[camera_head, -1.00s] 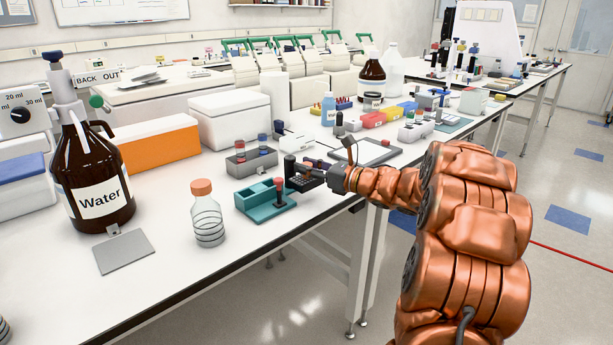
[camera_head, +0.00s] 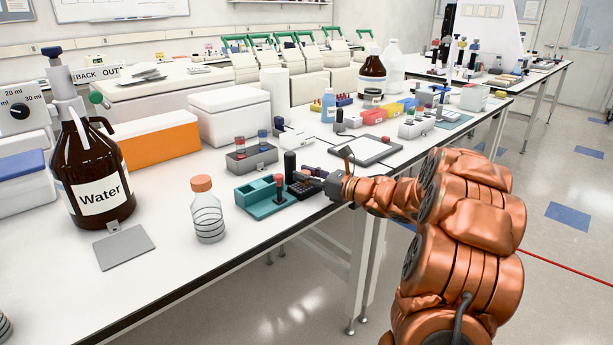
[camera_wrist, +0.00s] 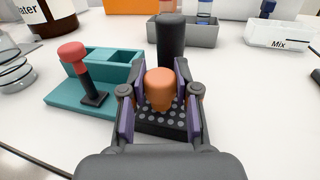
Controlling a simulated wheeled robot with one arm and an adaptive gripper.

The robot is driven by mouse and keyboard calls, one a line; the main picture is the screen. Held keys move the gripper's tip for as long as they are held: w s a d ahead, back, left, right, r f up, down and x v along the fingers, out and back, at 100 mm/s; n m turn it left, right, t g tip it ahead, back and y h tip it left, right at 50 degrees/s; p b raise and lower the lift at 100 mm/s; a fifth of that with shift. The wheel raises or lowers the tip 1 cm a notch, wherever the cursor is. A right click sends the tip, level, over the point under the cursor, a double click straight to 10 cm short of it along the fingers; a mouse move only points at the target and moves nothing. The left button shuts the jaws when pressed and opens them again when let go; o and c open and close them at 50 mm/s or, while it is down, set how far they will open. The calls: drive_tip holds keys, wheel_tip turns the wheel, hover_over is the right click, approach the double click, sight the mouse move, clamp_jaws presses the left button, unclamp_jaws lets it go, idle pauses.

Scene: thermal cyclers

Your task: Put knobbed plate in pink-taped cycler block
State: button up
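A dark knobbed plate (camera_wrist: 163,120) with rows of small wells and an orange knob (camera_wrist: 160,88) sits at the bench's front edge. My gripper (camera_wrist: 158,108) is around the knob, with one purple-padded finger on each side. Gaps show between knob and pads, so it looks open. In the head view the gripper (camera_head: 308,180) is low over the bench, and its fingers partly hide the plate (camera_head: 300,188). Several white cyclers with green handles (camera_head: 246,68) stand at the back. I cannot make out pink tape on any of them.
A teal holder (camera_head: 262,203) with a red-knobbed piece (camera_head: 279,190) stands just left of the plate. A dark cylinder (camera_wrist: 171,42) stands close behind it. A grey rack (camera_head: 252,158), a tablet (camera_head: 368,149) and a clear bottle (camera_head: 207,212) are nearby.

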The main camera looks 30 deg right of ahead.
drive_tip(key=o, duration=0.4)
drive_tip(key=shift+o, duration=0.2)
drive_tip(key=shift+r, duration=0.1)
